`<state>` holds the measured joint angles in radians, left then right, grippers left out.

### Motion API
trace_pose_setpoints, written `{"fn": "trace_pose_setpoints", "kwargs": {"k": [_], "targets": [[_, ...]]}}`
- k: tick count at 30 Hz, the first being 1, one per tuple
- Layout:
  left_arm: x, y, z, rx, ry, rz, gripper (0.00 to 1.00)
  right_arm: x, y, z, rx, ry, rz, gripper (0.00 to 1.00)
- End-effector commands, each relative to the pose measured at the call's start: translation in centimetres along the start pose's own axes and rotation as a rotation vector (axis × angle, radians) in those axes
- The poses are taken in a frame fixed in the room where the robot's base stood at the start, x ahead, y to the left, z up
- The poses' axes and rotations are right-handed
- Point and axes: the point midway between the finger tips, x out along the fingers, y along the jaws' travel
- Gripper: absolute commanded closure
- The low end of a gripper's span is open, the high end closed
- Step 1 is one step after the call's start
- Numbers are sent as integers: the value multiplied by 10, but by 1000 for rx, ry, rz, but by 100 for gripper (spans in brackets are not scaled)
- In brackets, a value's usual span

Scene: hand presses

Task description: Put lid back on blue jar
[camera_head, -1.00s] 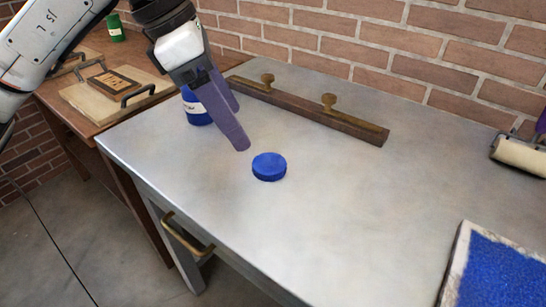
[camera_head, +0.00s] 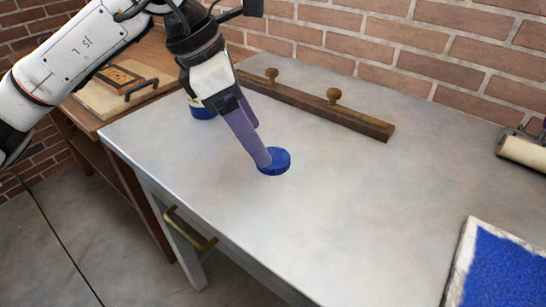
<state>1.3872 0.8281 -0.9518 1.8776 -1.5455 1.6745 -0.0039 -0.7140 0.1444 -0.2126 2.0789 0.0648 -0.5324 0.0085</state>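The blue lid (camera_head: 277,161) lies flat on the grey metal table. My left gripper (camera_head: 260,147) comes down from the upper left with its purple fingers apart. The near fingertip is at the lid's left edge and covers a little of it. The other fingertip is farther back, and I cannot tell if either touches the lid. The blue jar (camera_head: 203,112) stands behind my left gripper, mostly hidden by it, so its top does not show. My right gripper is not in view.
A dark wooden bar with brass knobs (camera_head: 333,116) lies along the back near the brick wall. A blue pad in a pale frame (camera_head: 500,270) is at front right, and a roller (camera_head: 522,152) at the right edge. The table's middle is clear.

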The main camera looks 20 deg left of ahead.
Motion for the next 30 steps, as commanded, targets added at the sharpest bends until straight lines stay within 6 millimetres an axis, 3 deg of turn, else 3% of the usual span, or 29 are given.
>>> {"fn": "trace_pose_setpoints", "kwargs": {"k": [9,20,28,30], "targets": [[44,-2,7,-1,1,-3,30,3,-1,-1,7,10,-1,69],[48,-1,8,0,0,-1,30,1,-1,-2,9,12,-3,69],[48,-1,8,0,0,-1,73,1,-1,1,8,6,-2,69],[48,-1,8,0,0,-1,73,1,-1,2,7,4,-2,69]]}}
